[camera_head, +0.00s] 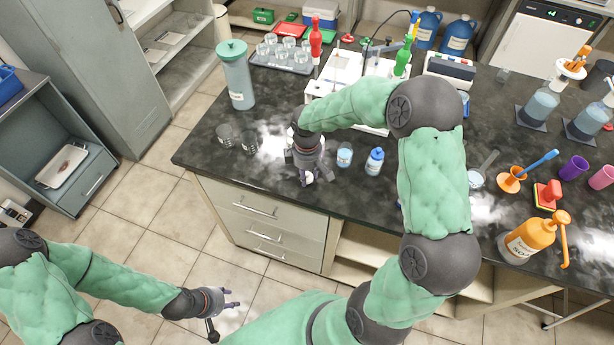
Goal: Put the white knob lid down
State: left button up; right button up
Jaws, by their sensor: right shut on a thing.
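My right gripper (318,172) is low over the front left part of the dark bench, near its front edge. It is shut on a small white thing, the white knob lid (309,178), of which only a little shows at the fingers. Whether the lid touches the bench I cannot tell. My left gripper (232,299) is over the tiled floor, away from the bench, with its fingers apart and nothing between them.
A small jar (344,156) and a blue-capped bottle (375,162) stand just right of my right gripper. The bench's front left corner is clear.

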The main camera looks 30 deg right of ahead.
aim_at(307, 173)
jog(key=shift+f, duration=0.65)
jog(key=o, duration=0.7)
jog(key=shift+f, duration=0.15)
jog(key=shift+r, duration=0.25)
notch_tip(307, 173, up, 12)
jog(key=p, duration=0.2)
jog(key=shift+p, duration=0.4)
jog(key=shift+f, duration=0.1)
